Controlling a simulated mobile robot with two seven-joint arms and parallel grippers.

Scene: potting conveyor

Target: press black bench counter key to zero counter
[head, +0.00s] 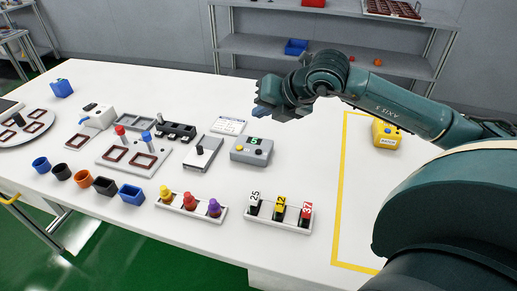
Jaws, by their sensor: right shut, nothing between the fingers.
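The bench counter (251,150) is a small grey box on the white table, near the middle of the head view. Its top has a green lit display (256,141), a yellow button (240,148) and a black key (259,152). The digit on the display is too small to read surely. My right gripper (262,112) is shut and empty. It shows above and behind the counter, apart from it, with its arm reaching in from the right. My left gripper is not in view.
Left of the counter stand a grey block with a black knob (201,154) and a fixture plate (134,156). In front are a tray of coloured knobs (190,205) and a tray of numbered tags (278,214). A yellow-taped area (340,190) lies right, with a yellow box (386,135).

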